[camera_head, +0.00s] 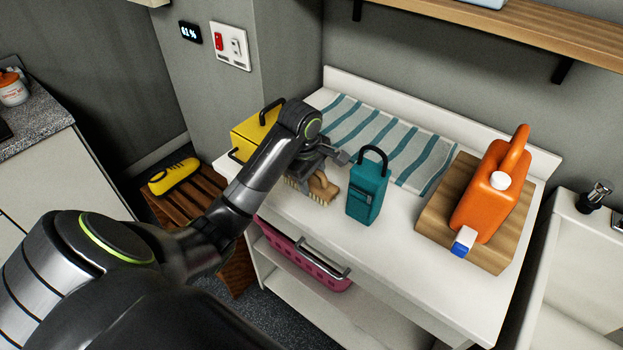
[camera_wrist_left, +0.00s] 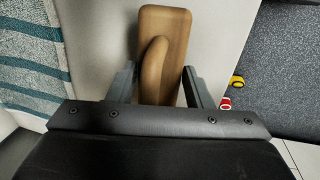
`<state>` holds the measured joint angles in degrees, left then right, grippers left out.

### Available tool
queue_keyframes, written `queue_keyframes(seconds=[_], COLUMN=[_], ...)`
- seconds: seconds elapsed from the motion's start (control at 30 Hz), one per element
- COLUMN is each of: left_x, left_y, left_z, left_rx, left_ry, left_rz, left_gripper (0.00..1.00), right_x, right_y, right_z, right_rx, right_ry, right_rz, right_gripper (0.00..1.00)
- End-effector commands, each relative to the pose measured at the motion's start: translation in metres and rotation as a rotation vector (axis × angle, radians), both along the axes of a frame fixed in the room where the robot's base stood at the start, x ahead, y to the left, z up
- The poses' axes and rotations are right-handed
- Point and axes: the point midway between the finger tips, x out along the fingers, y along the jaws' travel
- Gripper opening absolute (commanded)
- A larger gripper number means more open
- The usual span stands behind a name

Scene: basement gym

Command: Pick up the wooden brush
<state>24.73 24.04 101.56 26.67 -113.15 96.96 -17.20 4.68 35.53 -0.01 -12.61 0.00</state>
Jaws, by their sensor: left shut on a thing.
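The wooden brush (camera_head: 322,188) lies on the white table (camera_head: 408,241), with pale bristles along its lower edge. My left gripper (camera_head: 325,165) is at it from above, and my arm hides part of it. In the left wrist view the brush (camera_wrist_left: 176,27) shows a flat wooden back and a raised curved handle. There my left gripper (camera_wrist_left: 160,82) has its two fingers on either side of the handle, and it is shut on the brush. My right gripper is not in view.
A teal container (camera_head: 367,190) stands close right of the brush. A yellow box (camera_head: 252,130) is behind my arm. A striped towel (camera_head: 385,140) lies at the back. An orange jug (camera_head: 488,190) stands on a wooden board (camera_head: 434,215). A pink basket (camera_head: 300,262) sits below.

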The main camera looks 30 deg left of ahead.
Motion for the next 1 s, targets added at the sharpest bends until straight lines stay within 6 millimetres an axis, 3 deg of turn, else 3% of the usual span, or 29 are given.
queue_keyframes(seconds=[0.23, 0.7, 1.0], left_x=[0.001, 0.0, 0.0], left_y=[0.0, 0.0, 0.0], left_z=[0.031, 0.09, 0.099], left_rx=[0.001, -0.001, -0.001], left_ry=[-0.003, -0.002, -0.002], left_rz=[-0.001, 0.0, 0.0], left_gripper=[0.21, 0.21, 0.21], right_x=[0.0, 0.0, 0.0], right_y=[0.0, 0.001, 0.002], right_z=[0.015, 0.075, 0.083], right_rx=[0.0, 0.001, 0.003], right_ry=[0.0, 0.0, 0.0], right_rz=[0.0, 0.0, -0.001], right_gripper=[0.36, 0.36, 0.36])
